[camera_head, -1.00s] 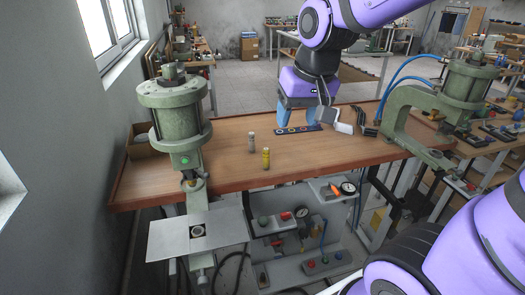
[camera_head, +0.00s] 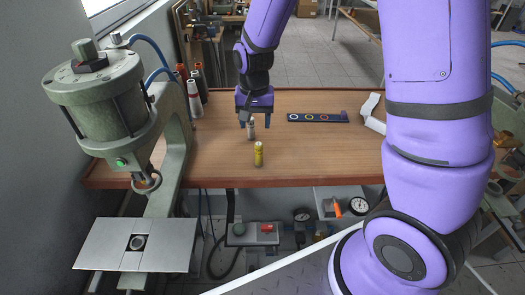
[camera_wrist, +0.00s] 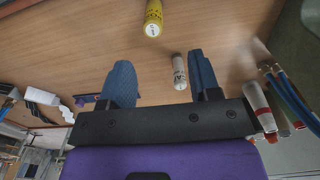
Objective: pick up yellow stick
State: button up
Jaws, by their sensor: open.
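The yellow stick (camera_head: 258,154) is a short yellow cylinder standing upright near the front edge of the wooden table. It also shows at the top of the wrist view (camera_wrist: 153,18). A white-grey stick (camera_head: 251,129) stands a little behind it. My gripper (camera_head: 254,122) is open and points down behind the yellow stick, above the table. In the wrist view the blue fingers (camera_wrist: 162,80) are apart, with the white-grey stick (camera_wrist: 179,72) showing between them, closer to one finger. I cannot tell whether it is touched. The yellow stick lies beyond the fingertips, outside the jaws.
A green pneumatic press (camera_head: 110,100) stands at the left, with red and white bottles (camera_head: 194,98) beside it. A dark strip with coloured rings (camera_head: 318,117) and a white angled part (camera_head: 371,113) lie to the right. The wooden table (camera_head: 310,160) is bare right of the yellow stick.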

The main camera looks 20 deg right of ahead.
aim_at(259, 144)
notch_tip(259, 144, down, 5)
jog(key=shift+f, duration=0.1)
jog(key=f, duration=0.4)
jog(key=shift+s+d+f, duration=0.15)
jog(key=shift+s+d, duration=0.2)
jog(key=shift+s, duration=0.05)
jog(key=shift+f, duration=0.55)
jog(key=shift+c, duration=0.2)
jog(key=c, duration=1)
